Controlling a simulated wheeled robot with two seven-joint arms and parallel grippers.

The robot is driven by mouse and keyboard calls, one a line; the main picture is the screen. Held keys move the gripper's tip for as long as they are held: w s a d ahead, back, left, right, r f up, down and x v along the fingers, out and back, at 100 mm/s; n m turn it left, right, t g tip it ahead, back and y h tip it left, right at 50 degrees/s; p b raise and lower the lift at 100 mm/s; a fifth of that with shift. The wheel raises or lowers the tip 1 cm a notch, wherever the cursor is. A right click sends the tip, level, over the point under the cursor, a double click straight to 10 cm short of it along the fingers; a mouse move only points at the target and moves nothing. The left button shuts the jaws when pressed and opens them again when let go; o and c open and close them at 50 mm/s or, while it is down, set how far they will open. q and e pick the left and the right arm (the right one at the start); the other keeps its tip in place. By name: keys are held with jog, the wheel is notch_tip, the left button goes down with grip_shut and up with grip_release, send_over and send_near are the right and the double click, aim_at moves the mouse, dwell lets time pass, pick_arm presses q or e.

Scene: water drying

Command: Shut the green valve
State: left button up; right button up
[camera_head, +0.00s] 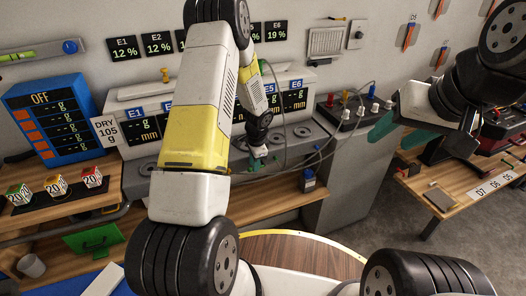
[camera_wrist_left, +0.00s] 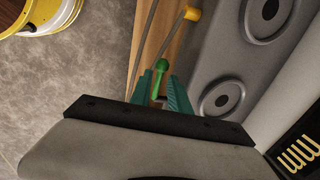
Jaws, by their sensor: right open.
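The green valve's lever with a round knob (camera_wrist_left: 160,65) shows in the left wrist view, just ahead of my left gripper. My left gripper (camera_wrist_left: 160,88) has its two teal fingers apart, one on each side of the green stalk, with a gap between them. In the head view my left gripper (camera_head: 257,163) is low at the front of the grey bench unit, and the green lever is hard to make out there. My right gripper (camera_head: 398,130) is open and empty, raised at the right, away from the valve.
A yellow knob (camera_wrist_left: 192,13) on a rod stands beyond the green one. The grey unit with round plates (camera_wrist_left: 268,60) lies close on the right in the wrist view. Hoses hang near the left gripper. A round wooden table (camera_head: 300,255) is in front, and a side table (camera_head: 465,190) is at the right.

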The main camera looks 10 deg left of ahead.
pick_arm(q)
jog(key=shift+w+a+f, duration=0.1)
jog(key=shift+f, duration=0.55)
grip_shut()
